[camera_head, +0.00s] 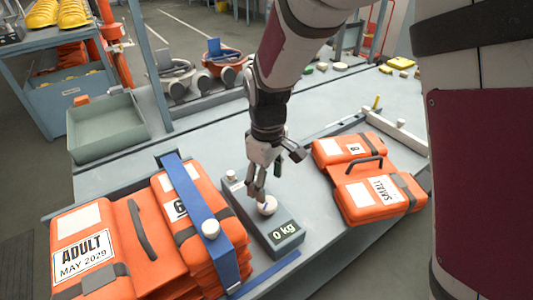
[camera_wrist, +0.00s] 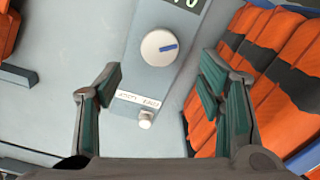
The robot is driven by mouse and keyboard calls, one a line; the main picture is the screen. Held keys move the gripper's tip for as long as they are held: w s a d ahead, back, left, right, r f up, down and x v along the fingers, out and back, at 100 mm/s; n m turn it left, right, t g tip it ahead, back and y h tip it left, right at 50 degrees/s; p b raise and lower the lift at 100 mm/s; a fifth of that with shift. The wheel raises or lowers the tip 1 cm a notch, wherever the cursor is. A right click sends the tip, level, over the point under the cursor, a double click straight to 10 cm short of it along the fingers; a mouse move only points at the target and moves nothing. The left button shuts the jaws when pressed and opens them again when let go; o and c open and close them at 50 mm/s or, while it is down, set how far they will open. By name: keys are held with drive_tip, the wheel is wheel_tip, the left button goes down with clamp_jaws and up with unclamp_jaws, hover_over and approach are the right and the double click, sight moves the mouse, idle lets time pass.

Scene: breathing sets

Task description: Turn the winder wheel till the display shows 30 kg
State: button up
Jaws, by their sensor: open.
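The winder wheel (camera_head: 267,206) is a round pale knob on top of a long grey box (camera_head: 240,200). In the wrist view the wheel (camera_wrist: 157,48) carries a blue mark pointing right and slightly up. The display (camera_head: 284,231) at the box's near end reads 0 kg; only part of it (camera_wrist: 187,4) shows at the top of the wrist view. My gripper (camera_head: 262,188) points down close over the wheel in the head view. In the wrist view its open fingers (camera_wrist: 160,90) are spread wide with nothing between them, and the wheel lies ahead of them. Contact is not visible.
A small pale knob (camera_wrist: 145,119) stands at the box's other end, by a white label (camera_wrist: 138,99). A green-grey bin (camera_head: 105,125) is back left.

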sight(268, 203)
wheel_tip(268, 203, down, 8)
drive_tip(key=shift+r, duration=0.15)
idle(0.3)
drive_tip(key=c, duration=1.1)
